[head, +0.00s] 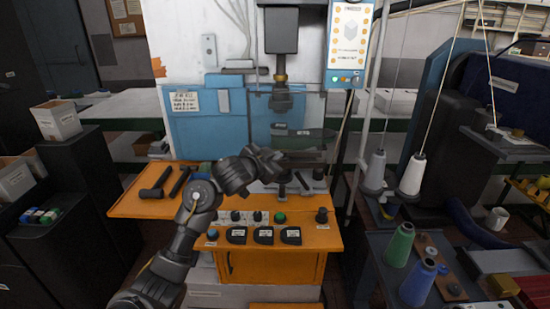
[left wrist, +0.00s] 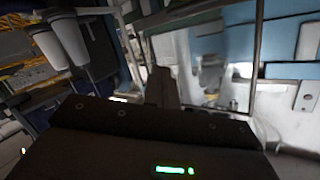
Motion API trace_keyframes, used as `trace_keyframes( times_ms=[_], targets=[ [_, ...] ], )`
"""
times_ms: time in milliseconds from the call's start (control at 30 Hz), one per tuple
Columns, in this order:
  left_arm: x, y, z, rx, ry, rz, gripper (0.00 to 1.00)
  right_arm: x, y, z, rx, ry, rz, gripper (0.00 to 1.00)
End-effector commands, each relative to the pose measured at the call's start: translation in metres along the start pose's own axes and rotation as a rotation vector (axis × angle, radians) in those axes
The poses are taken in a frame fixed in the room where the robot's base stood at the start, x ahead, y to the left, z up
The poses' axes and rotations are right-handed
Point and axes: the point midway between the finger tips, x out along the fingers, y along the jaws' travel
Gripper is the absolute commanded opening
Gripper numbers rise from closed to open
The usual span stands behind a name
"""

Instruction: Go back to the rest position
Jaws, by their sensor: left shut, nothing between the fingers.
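My left arm comes in from the bottom left in the head view and reaches up over the orange bench of the machine. My left gripper (head: 318,156) is at its end, in front of the machine's blue panel, pointing right. In the left wrist view the fingers (left wrist: 163,86) show as one dark narrow shape, shut, with nothing seen between them. My right arm and gripper are not in view.
The orange machine bench (head: 140,203) carries buttons, dark handles and levers below my arm. A dark press head (head: 281,30) hangs above. Thread cones (head: 412,175) and spools (head: 399,245) stand at the right. A dark cabinet (head: 75,210) stands at the left.

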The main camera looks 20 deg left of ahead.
Motion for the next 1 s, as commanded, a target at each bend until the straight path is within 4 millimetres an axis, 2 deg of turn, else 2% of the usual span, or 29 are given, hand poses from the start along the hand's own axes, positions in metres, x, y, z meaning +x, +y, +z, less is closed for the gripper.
trace_keyframes(
  times_ms=[167,267,367,400,467,500,567,600,700,800,1000],
  targets=[
    [-0.003,0.005,0.009,-0.007,-0.013,0.001,0.0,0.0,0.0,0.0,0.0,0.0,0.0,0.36],
    [-0.011,0.023,0.04,-0.031,-0.064,0.004,0.0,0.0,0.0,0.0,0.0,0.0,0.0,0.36],
    [-0.031,0.053,0.092,-0.078,-0.159,0.008,0.0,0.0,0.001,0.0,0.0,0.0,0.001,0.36],
    [-0.043,0.068,0.117,-0.1,-0.207,0.01,0.0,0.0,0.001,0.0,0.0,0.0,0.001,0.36],
    [-0.067,0.091,0.153,-0.139,-0.284,0.014,0.0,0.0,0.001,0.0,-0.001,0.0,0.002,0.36],
    [-0.084,0.106,0.176,-0.164,-0.337,0.018,0.0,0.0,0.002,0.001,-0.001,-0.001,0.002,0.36],
    [-0.113,0.128,0.209,-0.202,-0.417,0.024,0.0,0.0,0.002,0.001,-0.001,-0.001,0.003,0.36],
    [-0.134,0.143,0.229,-0.227,-0.473,0.03,0.0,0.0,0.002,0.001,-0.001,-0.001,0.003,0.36],
    [-0.189,0.175,0.271,-0.288,-0.606,0.045,0.0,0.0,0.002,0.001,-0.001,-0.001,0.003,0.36],
    [-0.235,0.199,0.297,-0.336,-0.711,0.06,0.0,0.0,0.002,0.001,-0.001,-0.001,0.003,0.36],
    [-0.305,0.229,0.324,-0.403,-0.86,0.084,0.0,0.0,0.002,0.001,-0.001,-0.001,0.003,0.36]
  ],
)
